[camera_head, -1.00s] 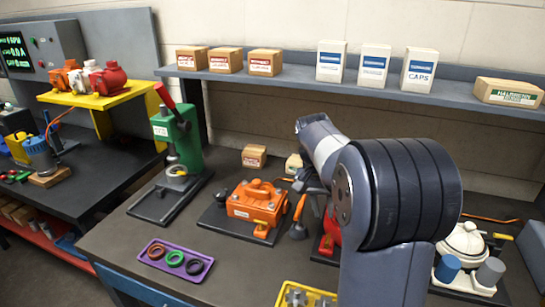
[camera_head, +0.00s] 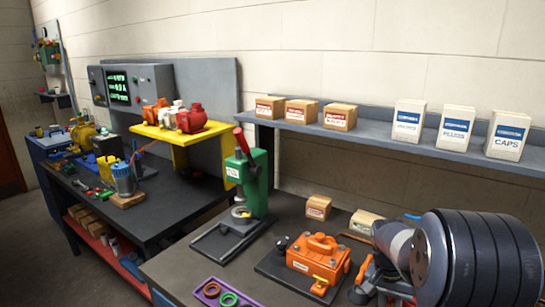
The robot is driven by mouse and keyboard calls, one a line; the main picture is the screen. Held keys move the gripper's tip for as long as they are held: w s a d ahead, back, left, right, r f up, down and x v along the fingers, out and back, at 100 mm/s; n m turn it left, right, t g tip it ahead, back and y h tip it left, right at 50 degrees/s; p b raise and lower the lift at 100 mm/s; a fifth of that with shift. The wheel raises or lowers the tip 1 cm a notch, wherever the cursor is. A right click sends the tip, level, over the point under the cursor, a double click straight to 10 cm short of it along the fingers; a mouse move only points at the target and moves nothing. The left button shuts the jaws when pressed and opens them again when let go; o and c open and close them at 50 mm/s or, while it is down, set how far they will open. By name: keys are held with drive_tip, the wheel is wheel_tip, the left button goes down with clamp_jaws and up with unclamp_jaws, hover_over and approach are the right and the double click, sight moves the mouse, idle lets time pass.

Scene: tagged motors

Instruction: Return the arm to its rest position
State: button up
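My arm fills the lower right of the head view, its dark ribbed joint close to the camera and a grey link reaching behind it. My gripper's fingers are hidden behind the arm or out of the frame, so their state does not show. The orange motor (camera_head: 318,256) sits on a dark plate on the near bench, to the left of my arm. The green press (camera_head: 249,185) with a red lever stands further left. Orange, white and red motors (camera_head: 190,119) stand on the yellow stand (camera_head: 185,134) at the back.
A purple tray (camera_head: 206,287) with rings lies at the bench's front edge. Small cartons (camera_head: 318,207) stand behind the orange motor. The wall shelf (camera_head: 375,135) carries boxes. A second dark bench (camera_head: 165,215) with tools is on the left, and open floor (camera_head: 35,260) lies beyond it.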

drive_tip(key=shift+r, duration=0.1)
wheel_tip(320, 180, up, 10)
drive_tip(key=w+a+r, duration=0.1)
drive_tip(key=a, duration=0.1)
drive_tip(key=f, duration=0.3)
drive_tip(key=d+f, duration=0.1)
drive_tip(key=f, duration=0.3)
drive_tip(key=s+d+f, duration=0.1)
drive_tip(key=f, duration=0.3)
drive_tip(key=shift+f, duration=0.2)
drive_tip(key=m, duration=0.4)
drive_tip(key=shift+w+r+g+y, duration=0.1)
drive_tip(key=shift+g+y, duration=0.2)
